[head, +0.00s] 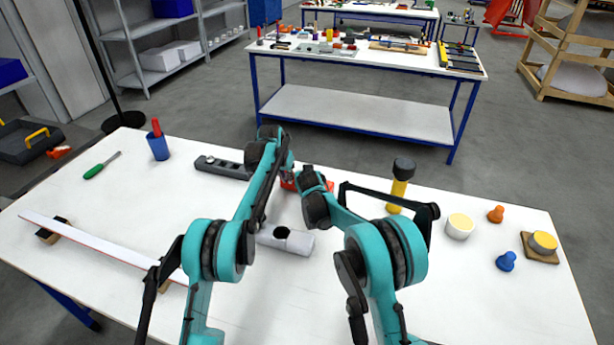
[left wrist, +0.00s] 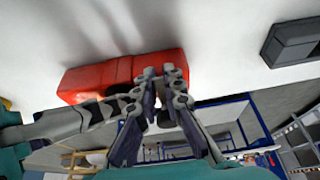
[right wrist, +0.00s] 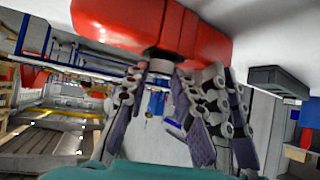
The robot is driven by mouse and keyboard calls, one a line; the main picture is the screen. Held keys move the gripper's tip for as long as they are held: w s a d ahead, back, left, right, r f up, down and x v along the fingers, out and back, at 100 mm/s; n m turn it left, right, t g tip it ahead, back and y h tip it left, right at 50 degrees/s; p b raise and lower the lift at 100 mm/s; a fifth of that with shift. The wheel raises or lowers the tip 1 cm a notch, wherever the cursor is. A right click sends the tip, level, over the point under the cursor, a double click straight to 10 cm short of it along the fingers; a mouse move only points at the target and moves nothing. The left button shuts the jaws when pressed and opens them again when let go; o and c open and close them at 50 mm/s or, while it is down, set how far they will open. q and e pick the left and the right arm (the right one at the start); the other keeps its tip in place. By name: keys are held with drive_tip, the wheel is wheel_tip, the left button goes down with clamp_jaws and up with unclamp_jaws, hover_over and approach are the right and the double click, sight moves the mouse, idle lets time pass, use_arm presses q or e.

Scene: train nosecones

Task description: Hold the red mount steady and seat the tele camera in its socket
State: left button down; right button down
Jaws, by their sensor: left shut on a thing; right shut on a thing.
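The red mount (head: 288,184) shows as a small red patch between my two arms near the middle of the table. In the left wrist view the red mount (left wrist: 95,80) is a rounded block, and my left gripper (left wrist: 161,72) is shut at its edge. In the right wrist view the red mount (right wrist: 130,22) is at the top, with a dark round part below it. My right gripper (right wrist: 160,70) is shut on a small part just below the mount, apparently the tele camera. Fingers hide most of it; I cannot tell whether it is in the socket.
A blue cup (head: 158,147) and green screwdriver (head: 102,166) are left. A yellow bottle (head: 397,192), orange knob (head: 495,214) and blue knob (head: 506,261) are right.

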drive_tip(key=c, duration=1.3)
unclamp_jaws()
drive_tip(key=v, duration=1.2)
drive_tip(key=shift+r, duration=0.15)
